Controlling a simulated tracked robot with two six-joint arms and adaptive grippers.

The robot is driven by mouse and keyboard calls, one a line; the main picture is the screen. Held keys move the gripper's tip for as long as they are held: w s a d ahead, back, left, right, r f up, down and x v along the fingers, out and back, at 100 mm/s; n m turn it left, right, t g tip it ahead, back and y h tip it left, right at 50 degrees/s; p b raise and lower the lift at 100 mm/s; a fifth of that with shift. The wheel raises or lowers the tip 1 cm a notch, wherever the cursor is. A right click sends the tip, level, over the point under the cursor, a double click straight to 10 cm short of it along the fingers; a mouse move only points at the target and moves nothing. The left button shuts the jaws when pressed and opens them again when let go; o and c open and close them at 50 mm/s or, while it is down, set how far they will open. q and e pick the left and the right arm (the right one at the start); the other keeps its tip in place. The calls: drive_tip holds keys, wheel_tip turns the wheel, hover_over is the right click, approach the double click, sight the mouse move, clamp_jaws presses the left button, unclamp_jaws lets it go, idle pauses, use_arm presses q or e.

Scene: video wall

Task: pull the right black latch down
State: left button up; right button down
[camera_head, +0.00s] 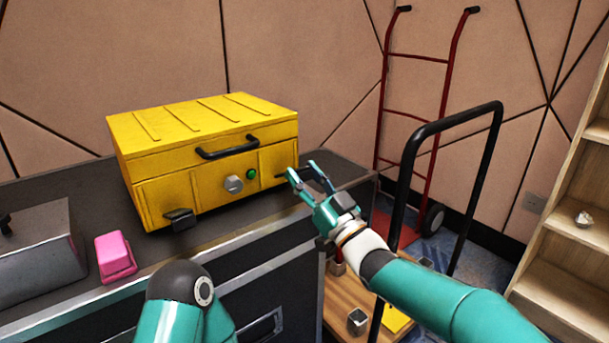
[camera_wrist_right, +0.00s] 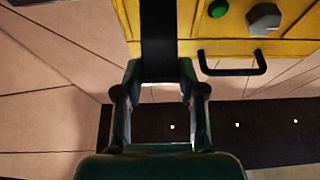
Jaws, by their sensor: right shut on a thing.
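A yellow case (camera_head: 215,155) with a black carry handle (camera_head: 228,147) stands closed on the dark cabinet top. A black latch (camera_head: 180,219) sits at the lower left of its front. My right gripper (camera_head: 303,171) is at the lower right of the case front, shut on the right black latch, which is mostly hidden by the fingers in the head view. In the right wrist view, a black strip (camera_wrist_right: 158,35) runs up from between the fingers against the yellow case (camera_wrist_right: 255,46). My left gripper is out of view; only part of that arm shows.
The case front has a grey knob (camera_head: 233,184) and a green button (camera_head: 251,174). A pink object (camera_head: 115,257) and a grey box (camera_head: 38,250) are on the dark cabinet (camera_head: 275,255) at left. A black-railed cart (camera_head: 403,190) stands close to my right arm, and a red hand truck (camera_head: 447,95) is behind.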

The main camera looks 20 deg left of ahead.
drive_tip(key=shift+w+a+f, duration=0.1)
drive_tip(key=shift+w+f, duration=0.05)
drive_tip(key=shift+f, duration=0.65)
drive_tip(key=c, duration=0.7)
unclamp_jaws()
drive_tip(key=shift+w, duration=0.2)
drive_tip(key=shift+s+r, duration=0.15)
drive_tip(key=shift+r, duration=0.05)
drive_tip(key=shift+s+d+f, duration=0.1)
drive_tip(key=shift+s+d, duration=0.1)
drive_tip(key=shift+d, duration=0.2)
drive_tip(key=v, duration=1.1)
drive_tip(key=shift+f, duration=0.1)
